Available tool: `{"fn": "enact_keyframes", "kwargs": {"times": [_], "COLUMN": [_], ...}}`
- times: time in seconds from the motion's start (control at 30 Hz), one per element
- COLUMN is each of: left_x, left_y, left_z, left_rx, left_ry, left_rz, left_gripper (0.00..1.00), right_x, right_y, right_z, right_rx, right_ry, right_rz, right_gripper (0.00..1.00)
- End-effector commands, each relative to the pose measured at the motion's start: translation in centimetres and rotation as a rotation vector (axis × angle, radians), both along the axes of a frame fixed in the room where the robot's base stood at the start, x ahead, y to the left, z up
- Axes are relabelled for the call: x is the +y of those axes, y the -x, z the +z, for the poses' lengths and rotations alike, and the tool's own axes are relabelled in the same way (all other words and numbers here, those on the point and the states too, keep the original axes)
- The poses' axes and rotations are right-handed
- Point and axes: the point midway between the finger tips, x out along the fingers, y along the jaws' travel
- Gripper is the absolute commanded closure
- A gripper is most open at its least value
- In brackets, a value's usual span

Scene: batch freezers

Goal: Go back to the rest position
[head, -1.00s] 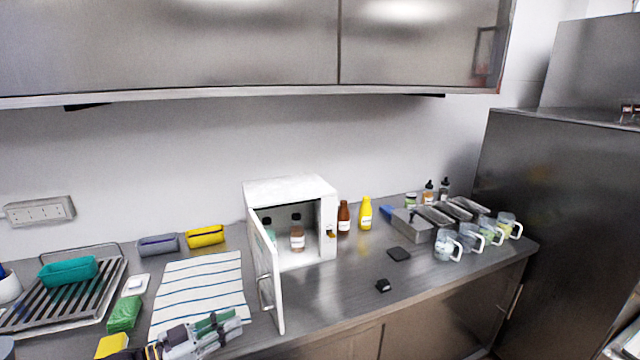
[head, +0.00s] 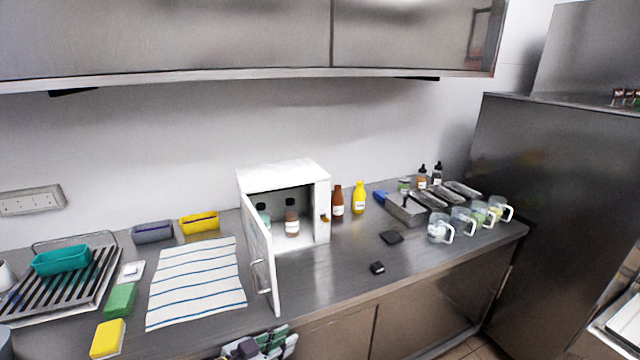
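My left gripper (head: 262,344) shows at the bottom edge, in front of the counter's front edge and below the open door of the small white cabinet (head: 284,172). Most of it is cut off by the frame, and I cannot tell whether its fingers are open or shut. No held thing can be made out. My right gripper is out of view. The cabinet door (head: 260,250) stands open toward me. A brown bottle (head: 292,222) and a greenish bottle (head: 263,216) stand inside the cabinet.
A striped towel (head: 195,285), green sponge (head: 120,299), yellow sponge (head: 107,338) and drying rack (head: 105,270) lie left. Sauce bottles, metal trays (head: 407,212) and several clear jugs (head: 439,230) stand right. Upper cabinets (head: 165,40) overhang the counter. Counter (head: 335,275) before the cabinet is mostly clear.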

Motion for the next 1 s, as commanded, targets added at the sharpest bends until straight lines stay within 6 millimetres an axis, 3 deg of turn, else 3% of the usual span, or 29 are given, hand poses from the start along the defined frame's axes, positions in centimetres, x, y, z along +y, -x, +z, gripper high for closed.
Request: {"fn": "enact_keyframes", "kwargs": {"times": [0.23,0.47,0.77,1.0], "left_x": [-0.3,0.8,3.7,6.8], "left_y": [0.8,1.7,3.7,6.5], "left_z": [-0.9,-1.9,-3.6,-5.4], "left_rx": [0.068,0.150,0.293,0.443], "left_ry": [-0.064,-0.130,-0.217,-0.288], "left_rz": [0.078,0.165,0.291,0.397], "left_gripper": [0.81,0.81,0.81,0.81], "right_x": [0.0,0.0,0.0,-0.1], "right_y": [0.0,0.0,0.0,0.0], "right_z": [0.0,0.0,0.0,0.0], "right_rx": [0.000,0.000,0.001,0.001], "right_ry": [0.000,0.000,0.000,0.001], "right_rz": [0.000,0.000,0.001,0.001], "right_gripper": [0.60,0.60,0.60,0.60]}}
